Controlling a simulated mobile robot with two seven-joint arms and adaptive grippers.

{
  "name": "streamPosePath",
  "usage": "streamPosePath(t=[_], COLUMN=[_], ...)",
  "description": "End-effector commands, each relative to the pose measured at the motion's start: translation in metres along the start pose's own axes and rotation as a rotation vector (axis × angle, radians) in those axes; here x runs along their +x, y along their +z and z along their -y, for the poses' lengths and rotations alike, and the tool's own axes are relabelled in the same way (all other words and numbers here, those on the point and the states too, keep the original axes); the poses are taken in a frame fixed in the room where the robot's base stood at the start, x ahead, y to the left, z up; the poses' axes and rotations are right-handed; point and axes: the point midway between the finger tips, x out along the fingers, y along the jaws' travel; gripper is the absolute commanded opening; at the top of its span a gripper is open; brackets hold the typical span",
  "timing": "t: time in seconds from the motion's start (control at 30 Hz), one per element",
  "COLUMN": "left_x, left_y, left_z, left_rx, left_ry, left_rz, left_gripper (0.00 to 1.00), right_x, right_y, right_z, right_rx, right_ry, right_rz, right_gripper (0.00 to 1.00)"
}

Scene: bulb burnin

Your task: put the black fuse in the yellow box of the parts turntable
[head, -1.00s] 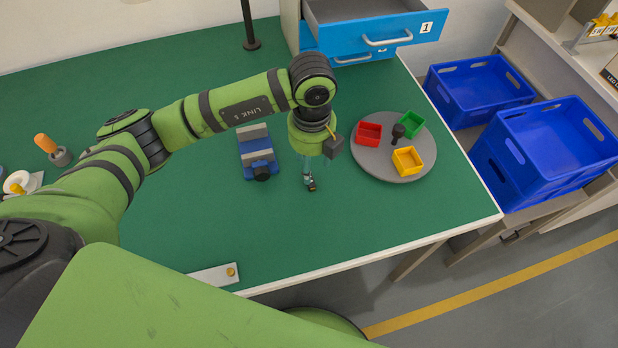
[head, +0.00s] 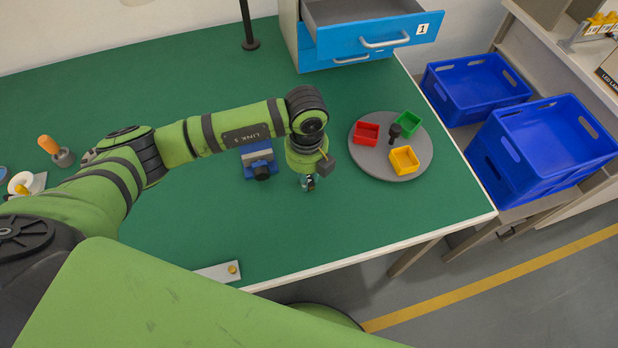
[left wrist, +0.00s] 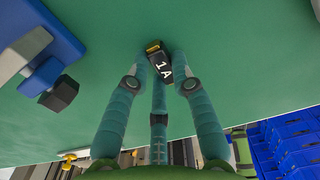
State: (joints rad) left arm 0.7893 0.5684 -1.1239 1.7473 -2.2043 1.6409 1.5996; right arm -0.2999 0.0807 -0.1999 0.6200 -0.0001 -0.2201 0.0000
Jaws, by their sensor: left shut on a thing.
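My left gripper (head: 307,184) is over the green table, left of the turntable. In the left wrist view its fingers (left wrist: 160,82) are closed around the black fuse (left wrist: 161,66), which is marked 1A and has a brass-coloured end. In the head view the fuse is mostly hidden by the gripper. The grey round parts turntable (head: 372,165) carries a yellow box (head: 404,160), a red box (head: 366,133) and a green box (head: 408,123) around a dark central knob (head: 395,133). The yellow box faces the near right side and looks empty. My right gripper is not in view.
A blue and grey vise-like device (head: 259,160) stands just left of my gripper and also shows in the left wrist view (left wrist: 50,80). A blue drawer unit (head: 345,50) with an open drawer stands behind. Blue crates (head: 475,90) stand right of the table. Table between gripper and turntable is clear.

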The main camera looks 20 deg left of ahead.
Motion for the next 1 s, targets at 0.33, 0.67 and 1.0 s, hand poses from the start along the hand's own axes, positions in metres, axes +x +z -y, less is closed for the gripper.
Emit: streamPosePath(t=[0.33, 0.67, 1.0], left_x=[-0.005, -0.049, -0.093], left_y=[0.001, -0.013, -0.06], left_z=[0.001, 0.016, 0.068], left_rx=[0.0, 0.008, 0.005], left_ry=[-0.002, -0.008, -0.005], left_rz=[0.001, 0.0, 0.002], left_gripper=[0.04, 0.04, 0.04], right_x=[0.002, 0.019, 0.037], right_y=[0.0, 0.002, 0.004], right_z=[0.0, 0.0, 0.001], right_rx=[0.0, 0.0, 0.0], right_ry=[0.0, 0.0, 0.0], right_rz=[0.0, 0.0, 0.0], right_gripper=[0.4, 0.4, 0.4])
